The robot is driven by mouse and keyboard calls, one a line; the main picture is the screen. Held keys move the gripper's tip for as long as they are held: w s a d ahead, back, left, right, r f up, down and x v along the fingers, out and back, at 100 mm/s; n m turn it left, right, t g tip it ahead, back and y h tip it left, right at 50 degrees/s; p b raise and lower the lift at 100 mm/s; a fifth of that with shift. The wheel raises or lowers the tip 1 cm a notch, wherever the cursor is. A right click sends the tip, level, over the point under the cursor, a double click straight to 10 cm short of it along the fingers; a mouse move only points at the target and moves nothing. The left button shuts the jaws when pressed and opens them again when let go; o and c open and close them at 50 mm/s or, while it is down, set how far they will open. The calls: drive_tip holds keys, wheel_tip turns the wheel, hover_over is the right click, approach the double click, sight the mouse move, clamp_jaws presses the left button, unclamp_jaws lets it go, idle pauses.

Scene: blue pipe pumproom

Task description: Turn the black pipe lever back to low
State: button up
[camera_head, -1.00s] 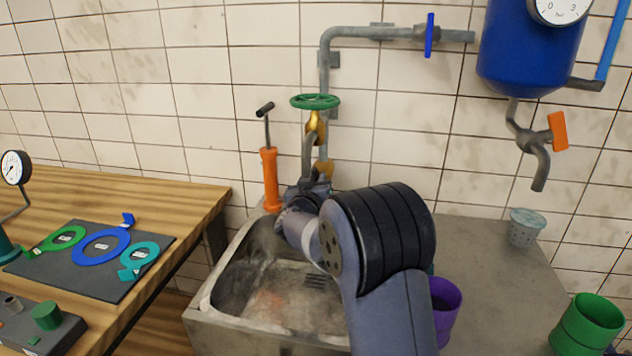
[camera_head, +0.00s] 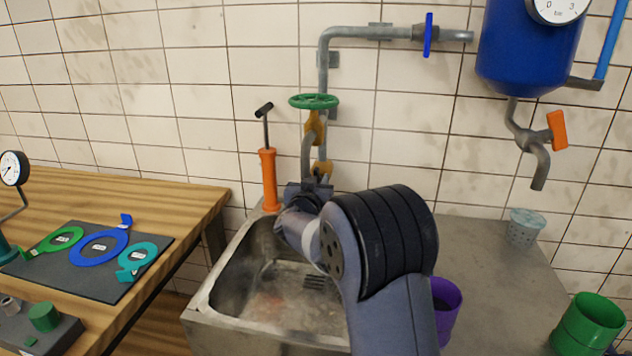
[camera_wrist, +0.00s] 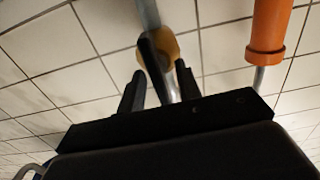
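The black pipe lever (camera_wrist: 151,58) shows in the wrist view as a dark bar in front of a brass valve body (camera_wrist: 172,46) on a grey pipe. My gripper (camera_wrist: 159,69) is open, with one black finger on each side of the lever. I cannot tell whether either finger touches it. In the head view, the brass valve body (camera_head: 322,168) sits low on the vertical pipe above the sink's back edge. My gripper (camera_head: 312,187) is just below it, and the lever is hidden there by my gripper and arm.
A green handwheel (camera_head: 314,101) is on the pipe above. An orange pump (camera_head: 268,180) stands close on the left. The sink (camera_head: 215,300) lies below my arm. A purple cup (camera_head: 447,310) is right of my arm, and the wooden table (camera_head: 190,195) is at left.

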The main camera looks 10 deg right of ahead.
drive_tip(key=shift+s, duration=0.1)
drive_tip(key=v, duration=1)
drive_tip(key=shift+s+a, duration=0.15)
drive_tip(key=shift+s, duration=0.1)
drive_tip(key=shift+w, duration=0.1)
drive_tip(key=x, duration=1)
drive_tip(key=shift+w, duration=0.15)
drive_tip(key=shift+w+d, duration=0.2)
drive_tip(key=shift+s+n, duration=0.1)
drive_tip(key=shift+n, duration=0.2)
